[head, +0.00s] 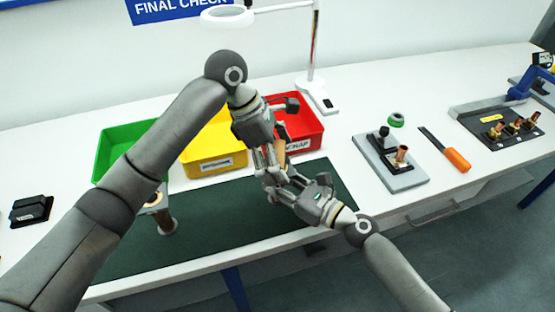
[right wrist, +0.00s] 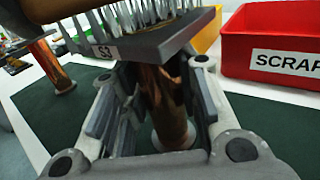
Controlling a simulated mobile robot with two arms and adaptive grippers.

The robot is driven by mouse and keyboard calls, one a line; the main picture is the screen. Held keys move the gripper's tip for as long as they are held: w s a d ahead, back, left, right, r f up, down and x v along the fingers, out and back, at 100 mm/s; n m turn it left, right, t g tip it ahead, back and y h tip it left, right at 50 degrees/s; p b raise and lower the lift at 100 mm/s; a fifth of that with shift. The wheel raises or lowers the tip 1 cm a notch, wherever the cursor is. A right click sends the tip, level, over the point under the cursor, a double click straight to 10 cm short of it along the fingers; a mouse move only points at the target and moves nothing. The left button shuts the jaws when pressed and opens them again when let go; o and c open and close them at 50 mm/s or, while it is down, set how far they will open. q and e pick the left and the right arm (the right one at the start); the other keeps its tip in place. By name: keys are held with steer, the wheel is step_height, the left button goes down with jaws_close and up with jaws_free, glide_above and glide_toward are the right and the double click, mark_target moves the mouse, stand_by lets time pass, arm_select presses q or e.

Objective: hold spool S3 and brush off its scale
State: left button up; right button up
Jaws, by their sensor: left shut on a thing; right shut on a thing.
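Spool S3 (right wrist: 163,85) is a copper column with a grey square top plate labelled S3 (right wrist: 105,52) in the right wrist view. The fingers of my right gripper (head: 280,190) are shut around its column. Grey bristles (right wrist: 135,18) of a brush stand against the top plate, below a brown handle (right wrist: 60,6). My left gripper (head: 268,166) is shut on this brush (head: 281,152), just above my right gripper. In the head view the grippers hide most of S3. I cannot tell whether its foot touches the mat.
Another spool (head: 165,221) stands on the dark green mat (head: 120,262), partly behind my left arm. Green (head: 112,147), yellow (head: 205,171) and red SCRAP (head: 316,142) bins line the back. A fixture (head: 400,180), orange-handled tool (head: 456,159) and lamp stand (head: 314,85) are right.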

arm_select(q)
steer(key=shift+w+d+f, duration=0.1)
steer(key=shift+w, duration=1)
steer(key=shift+s, duration=1.8)
steer(key=shift+w, duration=1.85)
steer(key=shift+r, duration=0.2)
steer(key=shift+r, duration=3.45)
arm_select(e)
steer(key=o, duration=1.2)
